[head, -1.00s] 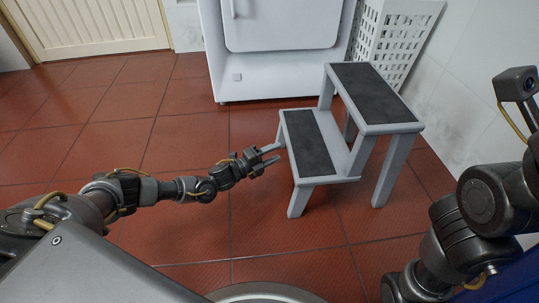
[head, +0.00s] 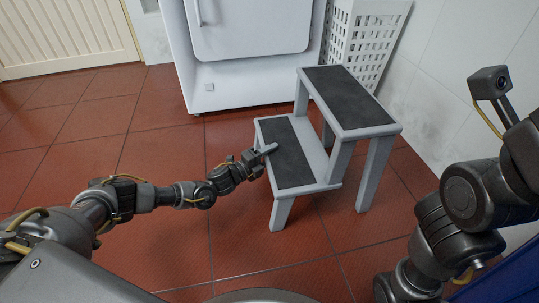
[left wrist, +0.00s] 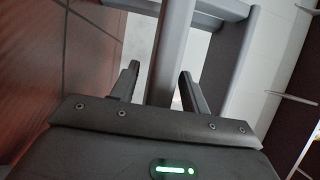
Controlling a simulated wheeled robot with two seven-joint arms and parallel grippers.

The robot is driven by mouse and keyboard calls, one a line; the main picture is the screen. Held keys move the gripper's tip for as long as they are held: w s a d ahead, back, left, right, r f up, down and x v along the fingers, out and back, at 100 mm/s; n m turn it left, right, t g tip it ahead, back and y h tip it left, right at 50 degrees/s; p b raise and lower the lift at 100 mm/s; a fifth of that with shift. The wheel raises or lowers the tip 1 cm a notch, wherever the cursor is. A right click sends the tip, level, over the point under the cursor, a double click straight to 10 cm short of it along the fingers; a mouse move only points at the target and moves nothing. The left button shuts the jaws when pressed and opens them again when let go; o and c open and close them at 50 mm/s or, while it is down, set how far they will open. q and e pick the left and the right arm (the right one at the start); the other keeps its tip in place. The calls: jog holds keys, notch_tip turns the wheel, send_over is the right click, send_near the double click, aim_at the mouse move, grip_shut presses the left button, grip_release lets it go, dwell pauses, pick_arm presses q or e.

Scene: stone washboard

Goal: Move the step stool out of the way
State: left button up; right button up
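The step stool (head: 345,128) stands upright on the floor right of centre in the head view, with grey legs and dark treads. Its lower tread (head: 287,160) faces left. My left gripper (head: 268,159) is at the left edge of that lower step. One finger lies over the tread and the other is outside the edge, lower down. In the left wrist view, a grey stool member (left wrist: 170,60) runs between the two parted fingers of the gripper (left wrist: 158,82), with a gap showing at its left. My right arm shows at the right, but its gripper is out of view.
A white fridge (head: 250,75) stands behind the stool, with a white perforated basket (head: 360,45) beside it. A white wall (head: 440,90) rises close on the right. The red tiled floor (head: 90,150) is clear to the left, up to a cream door (head: 65,40).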

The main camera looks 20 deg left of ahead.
pick_arm(q)
grip_shut()
dwell(1.2)
